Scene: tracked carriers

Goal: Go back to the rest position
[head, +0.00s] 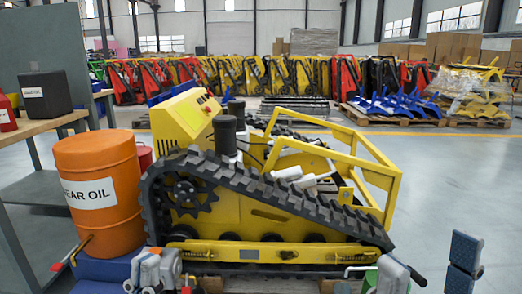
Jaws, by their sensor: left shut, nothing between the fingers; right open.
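The yellow tracked carrier (235,205), with black ribbed tracks and a yellow tubular frame, stands in the middle of the head view.
An orange oil drum (98,190) stands on a blue base at left, beside a bench (42,122) with a black box. A dark two-part piece (464,262) is at the lower right.

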